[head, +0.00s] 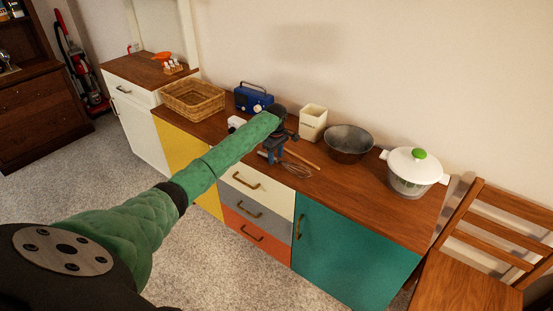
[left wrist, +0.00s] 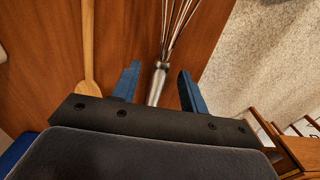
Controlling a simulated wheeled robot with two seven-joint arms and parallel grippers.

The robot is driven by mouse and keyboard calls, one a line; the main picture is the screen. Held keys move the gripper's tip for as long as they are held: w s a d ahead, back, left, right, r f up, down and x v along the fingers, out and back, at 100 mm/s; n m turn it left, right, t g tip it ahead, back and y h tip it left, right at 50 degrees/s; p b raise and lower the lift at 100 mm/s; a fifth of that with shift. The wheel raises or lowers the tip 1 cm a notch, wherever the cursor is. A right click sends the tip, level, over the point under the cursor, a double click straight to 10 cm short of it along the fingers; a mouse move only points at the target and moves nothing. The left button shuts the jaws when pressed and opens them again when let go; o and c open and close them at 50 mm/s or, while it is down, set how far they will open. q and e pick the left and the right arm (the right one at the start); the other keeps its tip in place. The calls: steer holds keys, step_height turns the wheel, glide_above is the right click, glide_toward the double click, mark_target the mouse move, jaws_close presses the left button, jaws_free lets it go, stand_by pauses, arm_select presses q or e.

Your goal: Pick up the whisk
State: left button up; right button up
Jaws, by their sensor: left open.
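The whisk (head: 295,169) lies on the wooden counter near its front edge, its wire loops pointing right in the head view. In the left wrist view the whisk's metal handle (left wrist: 157,85) shows between the two blue fingers, with the wires running up out of the picture. My left gripper (head: 272,157) is open over the handle end. In the left wrist view its fingertips (left wrist: 157,72) stand on either side of the handle, with gaps to both. I cannot tell how far above the counter they are. My right gripper is not in view.
A wooden spoon (left wrist: 88,45) lies beside the whisk. Behind stand a cream canister (head: 313,122), a dark bowl (head: 349,143) and a blue radio (head: 252,97). A wicker basket (head: 193,99) is left, a white salad spinner (head: 413,170) right. Counter (head: 335,190) right of the whisk is clear.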

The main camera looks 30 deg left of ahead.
arm_select(q)
steer(key=shift+f, duration=0.65)
steer(key=shift+c, duration=0.4)
jaws_close()
